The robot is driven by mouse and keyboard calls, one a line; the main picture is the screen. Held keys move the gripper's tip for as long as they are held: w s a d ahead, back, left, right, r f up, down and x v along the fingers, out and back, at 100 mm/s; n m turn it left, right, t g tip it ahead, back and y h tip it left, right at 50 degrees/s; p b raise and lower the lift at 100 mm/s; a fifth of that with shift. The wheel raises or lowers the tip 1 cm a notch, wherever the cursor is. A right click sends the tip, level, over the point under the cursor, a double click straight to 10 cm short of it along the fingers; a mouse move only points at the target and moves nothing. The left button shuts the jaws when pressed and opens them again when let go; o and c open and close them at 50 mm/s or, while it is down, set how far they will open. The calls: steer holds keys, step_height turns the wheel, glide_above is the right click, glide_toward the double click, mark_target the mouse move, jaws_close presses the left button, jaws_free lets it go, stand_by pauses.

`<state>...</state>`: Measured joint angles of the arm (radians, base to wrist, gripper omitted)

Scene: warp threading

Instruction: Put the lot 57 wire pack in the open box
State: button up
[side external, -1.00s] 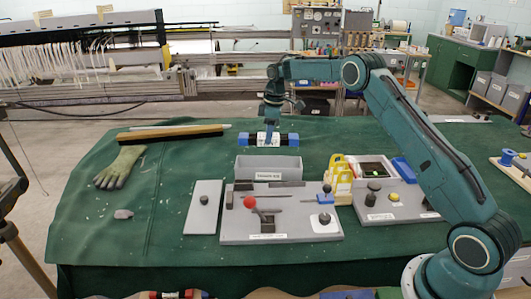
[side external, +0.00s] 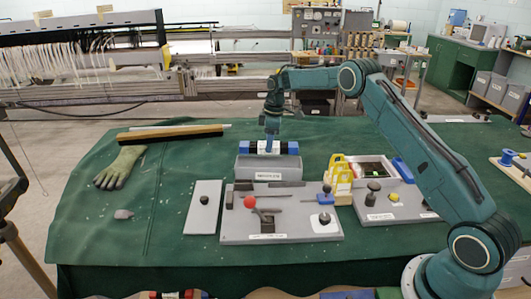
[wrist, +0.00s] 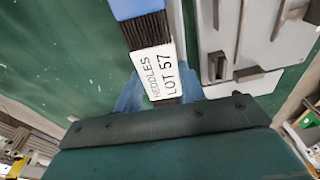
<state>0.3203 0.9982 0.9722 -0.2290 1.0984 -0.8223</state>
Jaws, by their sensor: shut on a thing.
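The lot 57 wire pack (side external: 287,148) is a bundle of dark wires with blue bands and a white label reading "HEDDLES LOT 57". My gripper (side external: 269,139) is shut on it at the middle. In the wrist view the label (wrist: 158,66) faces the camera between the blue fingers of my gripper (wrist: 160,94), with one blue end at the top. The open box (side external: 268,173) is grey with a white label on its front. The pack lies level at its opening, roughly along its length; I cannot tell whether it is above or inside the rim.
A grey board (side external: 240,233) with a red ball knob stands in front of the box. A narrow grey plate (side external: 203,207) lies to its left, and a yellow rack (side external: 340,180) to its right. A glove (side external: 120,167) and a long brush (side external: 170,133) lie on the cloth at left.

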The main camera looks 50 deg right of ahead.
steer(key=shift+f, duration=1.25)
steer(key=shift+f, duration=1.4)
stand_by(1.1)
stand_by(0.7)
steer(key=o, duration=1.7)
steer(key=shift+r, duration=3.5)
steer(key=shift+r, duration=0.1)
